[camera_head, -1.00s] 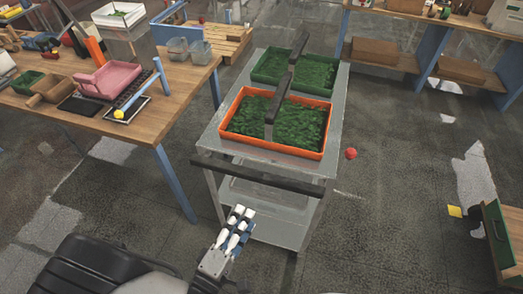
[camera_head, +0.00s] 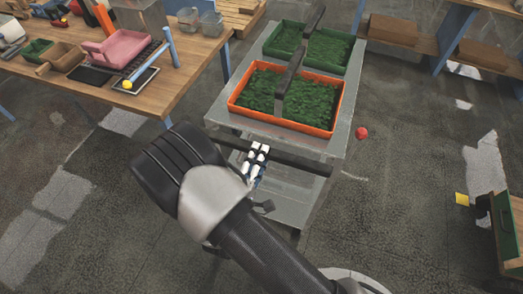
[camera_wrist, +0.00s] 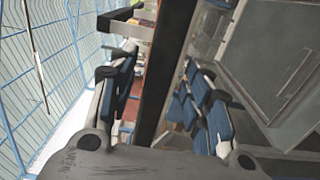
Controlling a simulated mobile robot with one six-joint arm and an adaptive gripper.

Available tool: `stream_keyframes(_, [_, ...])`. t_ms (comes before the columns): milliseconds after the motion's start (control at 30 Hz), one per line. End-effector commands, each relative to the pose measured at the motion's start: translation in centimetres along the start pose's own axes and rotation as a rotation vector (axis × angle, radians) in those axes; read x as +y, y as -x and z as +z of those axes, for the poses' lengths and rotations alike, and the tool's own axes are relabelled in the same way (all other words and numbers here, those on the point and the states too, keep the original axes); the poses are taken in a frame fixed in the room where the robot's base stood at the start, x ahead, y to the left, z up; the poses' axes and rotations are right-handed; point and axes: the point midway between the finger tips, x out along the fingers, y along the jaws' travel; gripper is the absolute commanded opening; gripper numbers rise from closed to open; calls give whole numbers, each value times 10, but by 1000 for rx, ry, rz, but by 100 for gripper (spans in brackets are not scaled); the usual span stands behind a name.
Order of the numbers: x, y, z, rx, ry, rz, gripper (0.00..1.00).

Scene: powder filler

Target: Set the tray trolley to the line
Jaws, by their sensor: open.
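The tray trolley (camera_head: 335,146) is a grey metal cart with an orange tray (camera_head: 240,107) in front and a green tray (camera_head: 343,70) behind. Both trays hold dark green leafy contents, and a dark upright handle rises over each. A dark push bar (camera_head: 300,163) runs along the trolley's near end. My gripper (camera_head: 259,148) is at this bar, left of its middle. In the wrist view the bar (camera_wrist: 166,70) passes between the two fingers of my open gripper (camera_wrist: 165,95). I cannot tell whether either finger touches it. My arm hides part of the trolley's lower frame.
A wooden workbench (camera_head: 140,110) with a pink tray (camera_head: 120,42) stands close on the left. A red ball (camera_head: 361,133) shows right of the trolley. A green-fronted wooden unit (camera_head: 505,225) is at the right edge. Open floor lies between it and the trolley.

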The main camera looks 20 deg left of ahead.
Motion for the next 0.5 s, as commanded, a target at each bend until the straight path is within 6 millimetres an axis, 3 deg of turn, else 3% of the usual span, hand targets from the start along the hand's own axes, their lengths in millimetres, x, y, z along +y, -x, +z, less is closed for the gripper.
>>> stream_keyframes(200, [0, -25, 0, -2, -1, 0, 45])
stream_keyframes(500, [0, -29, 0, 1, 1, 0, 45])
